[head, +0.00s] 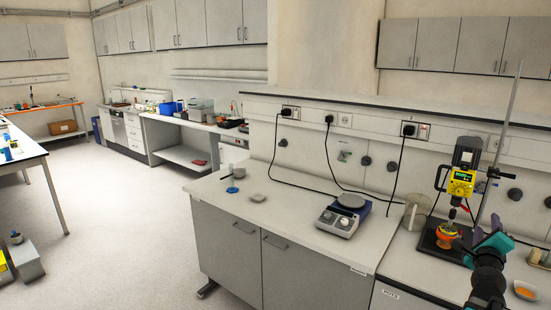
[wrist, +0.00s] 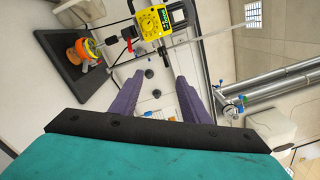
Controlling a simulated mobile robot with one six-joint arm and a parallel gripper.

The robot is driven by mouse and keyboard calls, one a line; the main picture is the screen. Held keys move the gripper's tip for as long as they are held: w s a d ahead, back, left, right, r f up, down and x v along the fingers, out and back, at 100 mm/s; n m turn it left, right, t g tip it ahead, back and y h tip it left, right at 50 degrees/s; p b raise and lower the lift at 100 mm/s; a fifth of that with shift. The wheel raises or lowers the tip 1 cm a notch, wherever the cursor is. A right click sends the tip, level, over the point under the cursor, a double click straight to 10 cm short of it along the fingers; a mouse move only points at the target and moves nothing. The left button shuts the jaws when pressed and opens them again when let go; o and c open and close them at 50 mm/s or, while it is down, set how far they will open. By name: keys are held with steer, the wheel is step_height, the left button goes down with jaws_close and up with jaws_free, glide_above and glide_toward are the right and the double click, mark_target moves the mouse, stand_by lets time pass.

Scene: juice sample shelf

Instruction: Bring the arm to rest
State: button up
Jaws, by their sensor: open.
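My gripper (head: 483,240) shows at the right of the head view, raised in front of the juicing stand. In the wrist view my gripper (wrist: 157,92) has its two purple fingers apart, with nothing between them. The yellow and black stirrer motor (head: 461,180) hangs on a metal rod above an orange bowl-like vessel (head: 446,232) on a black base plate (head: 428,240). In the wrist view the motor (wrist: 152,20) and the vessel (wrist: 84,50) lie beyond the fingers, apart from them. The arm partly hides the stand's right side in the head view.
A small dish with orange contents (head: 525,291) sits at the lower right. The bench front (head: 290,225) is mostly clear.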

steer(key=w+a+f+n+y+b, duration=0.1)
steer(key=w+a+f+n+y, duration=0.15)
steer(key=w+a+f, duration=0.65)
steer(key=w+a+f+n+y+b, duration=0.2)
steer(key=a+f+y, duration=0.2)
steer(key=a+f, duration=1)
steer(key=s+a+f+n+g+y+b, duration=0.1)
steer(key=a+f+n+y, duration=0.15)
steer(key=a+f, duration=0.55)
steer(key=s+a+f+n+g+y, duration=0.25)
steer(key=a+f, duration=0.25)
steer(key=f, duration=0.4)
steer(key=s+a+f+n+y+b, duration=0.1)
steer(key=a+f+n, duration=0.3)
steer(key=a+f, duration=0.4)
steer(key=s+a+f+n+g+y+b, duration=0.1)
steer(key=s+a+f+n+g, duration=0.4)
steer(key=s+f, duration=0.45)
steer(key=s+a+f+n+g+y+b, duration=0.1)
steer(key=s+a+f+n+g, duration=0.2)
steer(key=s+a+f, duration=0.55)
steer(key=s+d+f+n+g, duration=0.2)
steer(key=s+f+n+g, duration=0.3)
steer(key=s, duration=0.7)
steer(key=s+d+r+n+g+h, duration=0.1)
steer(key=s+d+n, duration=0.4)
steer(key=s, duration=0.5)
steer(key=shift+r+g+h, duration=0.15)
steer(key=shift+g+h, duration=0.7)
steer(key=shift+g, duration=0.3)
